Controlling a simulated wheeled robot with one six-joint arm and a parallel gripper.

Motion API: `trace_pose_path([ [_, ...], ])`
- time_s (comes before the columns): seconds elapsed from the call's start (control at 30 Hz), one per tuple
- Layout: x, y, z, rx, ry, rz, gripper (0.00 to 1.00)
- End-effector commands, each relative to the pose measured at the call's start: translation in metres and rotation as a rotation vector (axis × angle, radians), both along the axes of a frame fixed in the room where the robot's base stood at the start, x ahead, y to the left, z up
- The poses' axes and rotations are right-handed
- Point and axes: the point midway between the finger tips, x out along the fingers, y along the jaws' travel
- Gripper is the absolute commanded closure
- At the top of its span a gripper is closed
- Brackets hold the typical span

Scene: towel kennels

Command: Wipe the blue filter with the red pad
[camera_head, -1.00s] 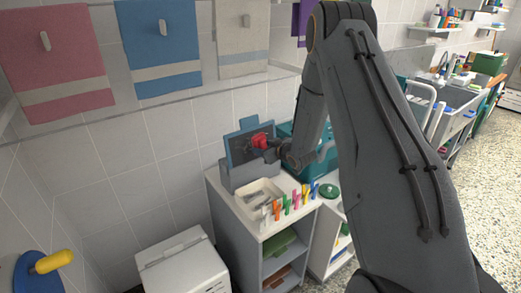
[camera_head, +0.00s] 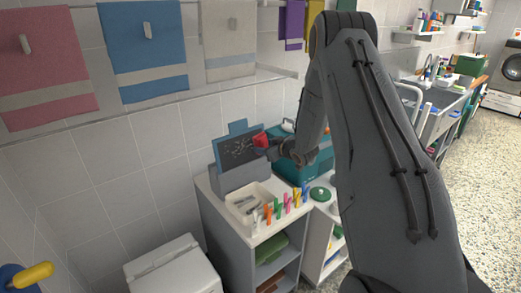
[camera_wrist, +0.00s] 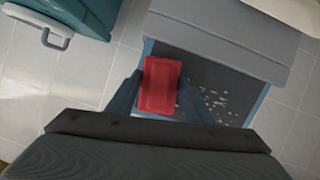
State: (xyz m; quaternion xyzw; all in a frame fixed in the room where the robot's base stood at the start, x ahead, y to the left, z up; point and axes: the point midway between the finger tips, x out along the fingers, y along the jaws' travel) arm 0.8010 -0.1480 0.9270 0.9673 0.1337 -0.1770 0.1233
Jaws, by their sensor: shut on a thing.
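The blue filter (camera_head: 236,152) is a dark panel in a blue frame with a tab on top. It stands tilted in a grey holder (camera_head: 238,179) on the white cabinet top. Pale specks dot its dark face, and they also show on the filter in the wrist view (camera_wrist: 222,102). My gripper (camera_head: 270,146) is shut on the red pad (camera_head: 261,140). In the wrist view the red pad (camera_wrist: 160,85) sits between both fingers, over one side of the filter. I cannot tell whether the pad touches the filter.
A white tray (camera_head: 240,217) and several colourful clips (camera_head: 282,206) are in front of the holder. A teal case (camera_head: 290,170) stands close behind my gripper on the right. Towels hang on the wall above, including a blue one (camera_head: 145,50). A white bin (camera_head: 172,268) is lower left.

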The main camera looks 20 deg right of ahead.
Motion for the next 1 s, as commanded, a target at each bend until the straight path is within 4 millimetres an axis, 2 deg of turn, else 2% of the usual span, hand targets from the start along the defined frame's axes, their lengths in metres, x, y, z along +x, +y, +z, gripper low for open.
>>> trace_pose_path([
  [0.1,0.002,-0.005,0.0,0.001,0.0,0.0,0.71],
  [0.33,0.003,-0.001,0.0,0.001,0.001,0.001,0.71],
  [0.7,-0.006,0.025,0.001,0.001,-0.001,0.002,0.71],
  [1.0,-0.01,0.035,0.0,0.001,0.0,0.002,0.71],
])
